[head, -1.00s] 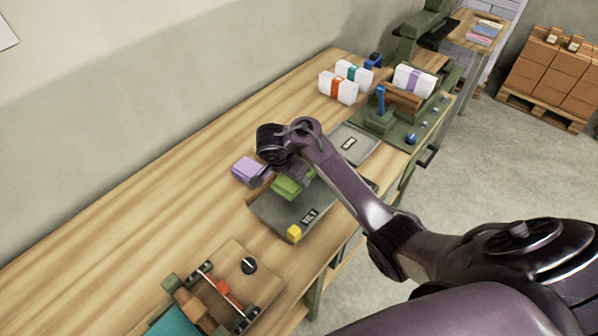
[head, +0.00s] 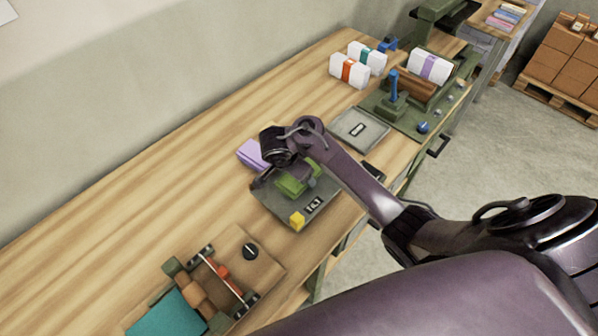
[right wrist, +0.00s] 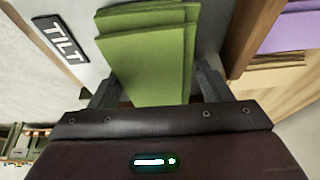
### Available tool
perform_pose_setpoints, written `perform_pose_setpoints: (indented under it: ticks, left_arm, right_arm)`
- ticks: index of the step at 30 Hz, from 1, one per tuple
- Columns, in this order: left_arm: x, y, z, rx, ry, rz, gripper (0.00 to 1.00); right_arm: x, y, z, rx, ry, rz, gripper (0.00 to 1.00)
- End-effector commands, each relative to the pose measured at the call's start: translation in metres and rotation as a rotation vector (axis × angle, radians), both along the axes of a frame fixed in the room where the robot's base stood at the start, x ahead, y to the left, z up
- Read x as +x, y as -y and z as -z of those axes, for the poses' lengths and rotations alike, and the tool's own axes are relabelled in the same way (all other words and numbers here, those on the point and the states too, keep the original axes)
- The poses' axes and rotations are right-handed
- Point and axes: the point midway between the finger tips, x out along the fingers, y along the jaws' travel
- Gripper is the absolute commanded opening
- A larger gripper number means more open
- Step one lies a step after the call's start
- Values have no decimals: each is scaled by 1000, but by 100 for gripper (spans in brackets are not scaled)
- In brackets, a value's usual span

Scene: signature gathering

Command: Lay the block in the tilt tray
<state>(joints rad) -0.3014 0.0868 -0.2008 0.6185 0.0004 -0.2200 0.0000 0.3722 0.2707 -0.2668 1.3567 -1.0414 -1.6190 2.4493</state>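The green block (head: 298,178), a stack of folded sheets, is over the back part of the dark grey tilt tray (head: 265,198). The tray bears a TILT label (right wrist: 62,38) and has a brown side wall (right wrist: 250,40). My right gripper (right wrist: 157,82) has a finger against each side of the green block (right wrist: 145,60) and looks shut on it. Whether the block touches the tray floor I cannot tell. In the head view the right wrist hides part of the tray's back. My left gripper is not in view.
A flat grey plate (head: 358,130) and white banded blocks (head: 348,70) stand farther right. A wooden fixture (head: 240,270) is front left. The table's left side is clear.

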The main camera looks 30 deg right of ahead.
Motion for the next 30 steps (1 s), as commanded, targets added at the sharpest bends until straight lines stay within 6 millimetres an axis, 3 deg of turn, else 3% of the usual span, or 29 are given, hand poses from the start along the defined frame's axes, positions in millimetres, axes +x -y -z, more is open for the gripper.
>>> perform_pose_setpoints:
  ticks: [14,20,24,30]
  left_arm:
    - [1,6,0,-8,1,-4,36]
    - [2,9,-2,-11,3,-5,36]
    - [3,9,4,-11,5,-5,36]
    - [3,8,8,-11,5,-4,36]
  right_arm:
    - [-2,2,2,-3,-6,2,78]
    - [-1,-2,-7,1,-3,0,78]
    - [-5,-10,-26,6,-1,4,78]
    - [-11,-27,-71,4,0,1,78]
